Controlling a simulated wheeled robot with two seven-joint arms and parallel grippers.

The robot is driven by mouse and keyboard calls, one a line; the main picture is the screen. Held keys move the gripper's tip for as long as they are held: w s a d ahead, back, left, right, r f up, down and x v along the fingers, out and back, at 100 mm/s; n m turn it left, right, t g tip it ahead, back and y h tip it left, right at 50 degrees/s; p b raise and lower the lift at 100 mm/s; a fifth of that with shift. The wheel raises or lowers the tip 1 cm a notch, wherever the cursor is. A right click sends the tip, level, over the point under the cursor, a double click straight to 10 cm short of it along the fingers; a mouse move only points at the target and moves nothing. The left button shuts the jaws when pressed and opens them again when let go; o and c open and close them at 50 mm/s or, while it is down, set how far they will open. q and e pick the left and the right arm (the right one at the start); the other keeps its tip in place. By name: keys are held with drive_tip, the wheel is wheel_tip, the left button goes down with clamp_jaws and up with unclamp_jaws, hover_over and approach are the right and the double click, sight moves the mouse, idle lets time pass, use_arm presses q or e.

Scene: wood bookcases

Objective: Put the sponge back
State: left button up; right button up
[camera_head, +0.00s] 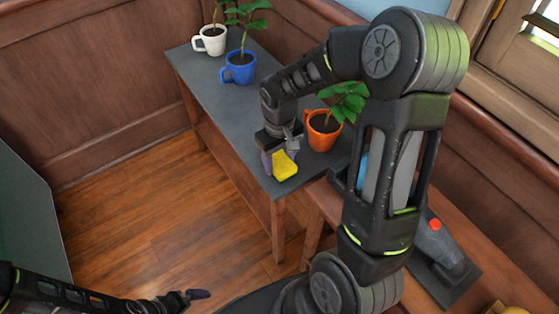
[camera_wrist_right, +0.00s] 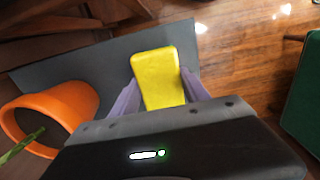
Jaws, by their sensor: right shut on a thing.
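The yellow sponge (camera_head: 285,165) is between the fingers of my right gripper (camera_head: 279,160), over the front end of the dark grey table top (camera_head: 215,95). In the right wrist view the sponge (camera_wrist_right: 158,75) sits between both fingers, and my right gripper (camera_wrist_right: 160,100) is shut on it. I cannot tell whether the sponge touches the table. My left gripper (camera_head: 198,296) is low at the lower left of the head view, away from the table; its finger opening is unclear.
An orange pot with a plant (camera_head: 322,132) stands just right of the right gripper. A blue mug plant (camera_head: 238,69) and a white mug plant (camera_head: 210,40) stand at the far end. A wooden bench with a grey device (camera_head: 437,245) is at right. Floor at left is clear.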

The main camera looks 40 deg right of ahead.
sight(280, 161)
drive_tip(key=shift+f, duration=0.2)
drive_tip(key=shift+f, duration=0.2)
drive_tip(key=o, duration=1.3)
drive_tip(key=shift+r, duration=0.1)
drive_tip(key=shift+r, duration=0.4)
wheel_tip(280, 161, up, 12)
drive_tip(key=shift+f+p, duration=0.2)
drive_tip(key=shift+p, duration=0.7)
